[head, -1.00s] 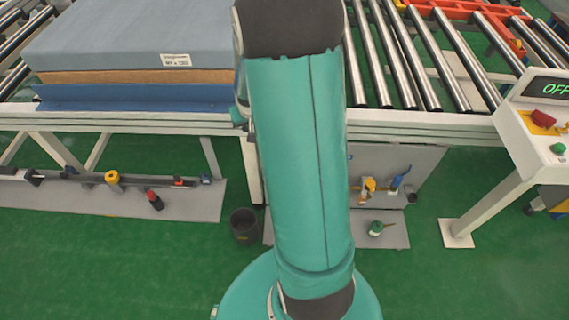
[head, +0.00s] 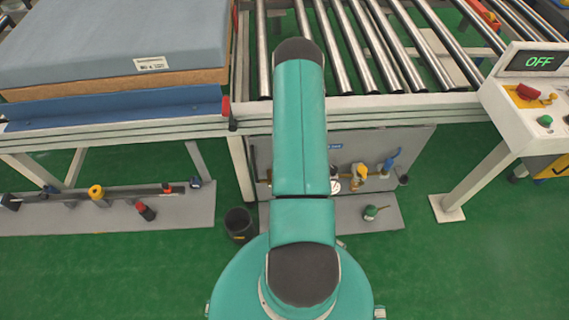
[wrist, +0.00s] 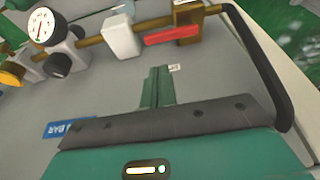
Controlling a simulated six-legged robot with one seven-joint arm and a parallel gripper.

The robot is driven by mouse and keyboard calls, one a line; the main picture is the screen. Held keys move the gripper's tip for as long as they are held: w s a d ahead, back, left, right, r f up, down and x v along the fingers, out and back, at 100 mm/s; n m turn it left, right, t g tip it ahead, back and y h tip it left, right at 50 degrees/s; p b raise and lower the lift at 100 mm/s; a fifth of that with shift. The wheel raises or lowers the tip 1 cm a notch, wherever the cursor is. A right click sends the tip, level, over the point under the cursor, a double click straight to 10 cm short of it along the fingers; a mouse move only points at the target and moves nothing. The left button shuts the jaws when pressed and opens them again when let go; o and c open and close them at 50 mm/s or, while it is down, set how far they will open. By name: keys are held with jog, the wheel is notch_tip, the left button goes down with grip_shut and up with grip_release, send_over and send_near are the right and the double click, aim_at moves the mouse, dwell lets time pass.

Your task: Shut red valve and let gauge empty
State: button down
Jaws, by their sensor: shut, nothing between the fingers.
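In the wrist view the red valve handle (wrist: 172,36) sits on a brass pipe (wrist: 88,41) and lies roughly along it. A round white gauge (wrist: 42,27) with a red needle stands on the pipe at upper left; its reading is too small to tell. My gripper (wrist: 160,70) is shut and empty, its fingertips a little below the red handle in the picture and apart from it. In the head view my arm hides my gripper and the red handle.
A white block (wrist: 120,36) and a yellow knob (wrist: 11,74) are on the same pipe. A black bent bar (wrist: 268,72) curves along the right. The grey panel (head: 412,146) stands under the roller conveyor (head: 395,55). A dark bucket (head: 239,224) stands on the green floor.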

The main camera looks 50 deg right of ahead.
jog(key=x, duration=0.8)
jog(key=shift+w+f, duration=0.2)
jog(key=shift+f, duration=0.1)
